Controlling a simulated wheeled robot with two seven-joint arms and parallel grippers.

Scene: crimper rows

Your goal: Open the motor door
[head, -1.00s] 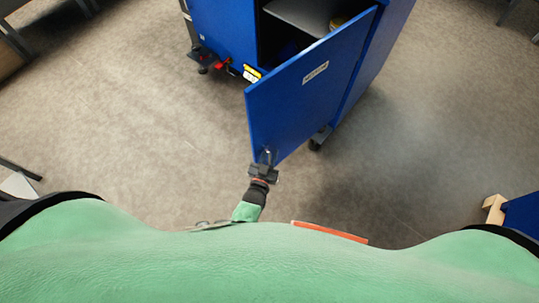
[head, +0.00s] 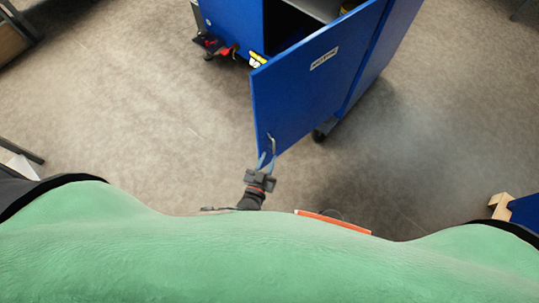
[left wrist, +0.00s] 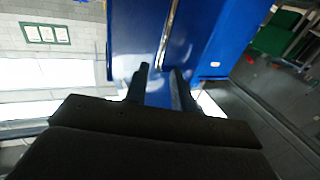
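The motor door (head: 310,85) is a blue panel with a white label (head: 324,58). It stands swung open from the blue cabinet (head: 236,22), whose dark inside and grey shelf show behind it. A thin metal handle (head: 271,141) is near the door's lower free end. My left gripper (head: 267,161) is at that end, with its two fingers apart. In the left wrist view, the fingers of my left gripper (left wrist: 162,80) are spread in front of the blue door, and the silver handle bar (left wrist: 169,38) lies beyond them. My right gripper is not in view.
Red and black parts (head: 211,43) stick out low at the cabinet's left side. A caster (head: 319,134) shows under the door side. A blue and wooden object (head: 515,210) stands at the far right. The floor (head: 140,120) left of the cabinet is clear.

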